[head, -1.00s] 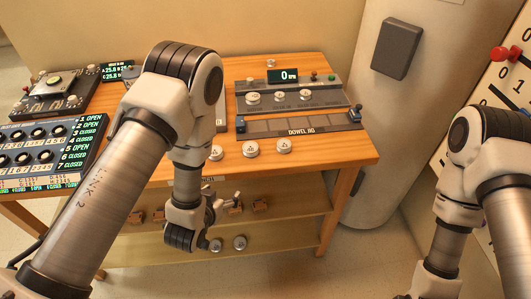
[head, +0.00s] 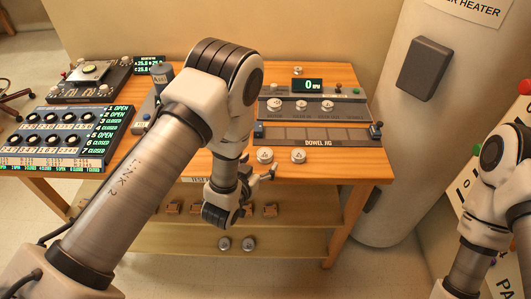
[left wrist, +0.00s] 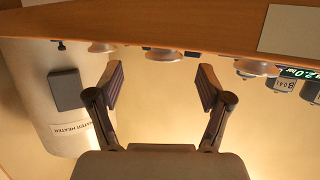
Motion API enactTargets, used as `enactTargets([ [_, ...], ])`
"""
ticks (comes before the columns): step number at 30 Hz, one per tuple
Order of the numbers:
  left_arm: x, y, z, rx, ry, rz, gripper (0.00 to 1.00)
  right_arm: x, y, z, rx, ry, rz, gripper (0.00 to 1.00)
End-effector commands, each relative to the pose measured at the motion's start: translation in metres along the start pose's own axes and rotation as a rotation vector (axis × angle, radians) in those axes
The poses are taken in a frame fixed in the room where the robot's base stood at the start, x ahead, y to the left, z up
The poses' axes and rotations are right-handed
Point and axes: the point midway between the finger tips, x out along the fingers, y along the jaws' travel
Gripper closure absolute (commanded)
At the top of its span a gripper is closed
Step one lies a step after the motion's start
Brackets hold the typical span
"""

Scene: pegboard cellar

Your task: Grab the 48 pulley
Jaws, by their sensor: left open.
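Silver disc-shaped pulleys stand along the table's front edge. The middle one (head: 265,155) and the right one (head: 298,155) show in the head view; my left arm hides the left one. My left gripper (head: 266,175) is just in front of and below the table's front edge, near the middle pulley. In the left wrist view my left gripper (left wrist: 160,85) is open with nothing between its fingers, and three pulleys show along the edge, the middle one (left wrist: 163,54) between the fingertips. I cannot read which pulley is the 48. My right gripper is out of view.
The wooden table (head: 350,170) carries a dowel jig (head: 318,134), a panel with more discs (head: 300,106) and a switch console (head: 60,130). Two discs (head: 236,244) sit on the lower shelf. A water heater (head: 400,130) stands right of the table.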

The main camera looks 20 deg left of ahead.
Motion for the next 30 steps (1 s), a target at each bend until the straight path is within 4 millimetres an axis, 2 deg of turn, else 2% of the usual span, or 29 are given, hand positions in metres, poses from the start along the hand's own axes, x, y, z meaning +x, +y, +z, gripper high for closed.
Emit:
enactTargets([
  [3, 0.021, -0.005, -0.005, -0.001, 0.002, -0.001, 0.21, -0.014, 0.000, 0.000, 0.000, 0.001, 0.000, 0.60],
  [6, 0.037, -0.005, -0.002, -0.001, 0.001, 0.000, 0.21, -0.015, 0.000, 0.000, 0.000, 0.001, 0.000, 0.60],
  [14, 0.043, -0.005, 0.000, 0.000, -0.001, 0.000, 0.21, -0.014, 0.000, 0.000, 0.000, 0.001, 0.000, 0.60],
  [18, 0.043, -0.005, 0.000, 0.000, -0.001, 0.000, 0.71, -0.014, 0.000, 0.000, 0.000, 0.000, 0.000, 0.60],
  [19, 0.043, -0.005, 0.000, 0.000, -0.001, 0.000, 0.81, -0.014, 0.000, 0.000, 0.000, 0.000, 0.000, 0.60],
  [20, 0.043, -0.005, 0.000, 0.000, -0.001, 0.000, 0.87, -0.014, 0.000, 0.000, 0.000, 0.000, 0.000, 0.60],
  [30, 0.042, -0.004, -0.001, 0.000, -0.002, 0.000, 0.88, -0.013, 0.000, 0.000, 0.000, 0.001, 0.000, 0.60],
])
